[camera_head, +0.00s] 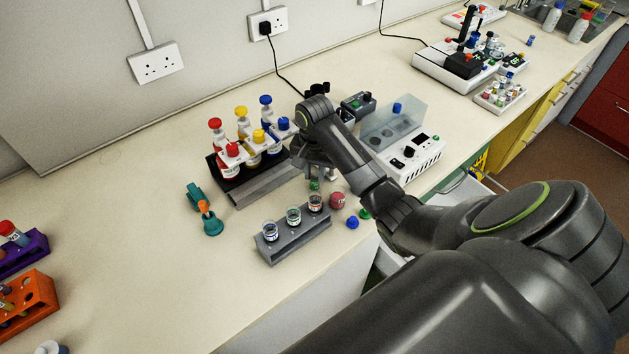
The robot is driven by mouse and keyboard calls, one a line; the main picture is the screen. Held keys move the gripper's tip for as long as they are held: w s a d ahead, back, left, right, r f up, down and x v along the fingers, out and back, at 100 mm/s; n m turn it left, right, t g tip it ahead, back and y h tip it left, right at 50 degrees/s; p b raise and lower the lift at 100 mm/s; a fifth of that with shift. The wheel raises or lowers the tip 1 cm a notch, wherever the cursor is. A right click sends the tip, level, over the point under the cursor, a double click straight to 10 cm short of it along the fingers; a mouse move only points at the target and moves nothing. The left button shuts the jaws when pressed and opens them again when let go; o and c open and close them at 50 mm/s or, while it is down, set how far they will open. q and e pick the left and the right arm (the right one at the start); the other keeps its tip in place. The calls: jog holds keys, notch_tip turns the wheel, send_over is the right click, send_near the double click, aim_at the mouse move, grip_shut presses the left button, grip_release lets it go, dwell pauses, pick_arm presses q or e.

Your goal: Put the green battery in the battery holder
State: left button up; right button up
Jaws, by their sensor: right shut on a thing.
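My right gripper (318,172) points down over the bench, behind the grey rack of open vials. It is shut on a small green thing (315,185) that shows just below the fingers and looks like the green battery. Most of it is hidden by the gripper and wrist. A dark grey box (357,104) with a green patch stands behind my arm; I cannot tell whether it is the battery holder. My left gripper is not in view.
A grey rack (292,243) holds three open vials just in front of my gripper. Loose blue (352,222) and green (365,214) caps and a reddish round thing (337,200) lie beside it. A rack of capped bottles (238,177) stands left; a white device (405,155) stands right.

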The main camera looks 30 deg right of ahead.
grip_shut()
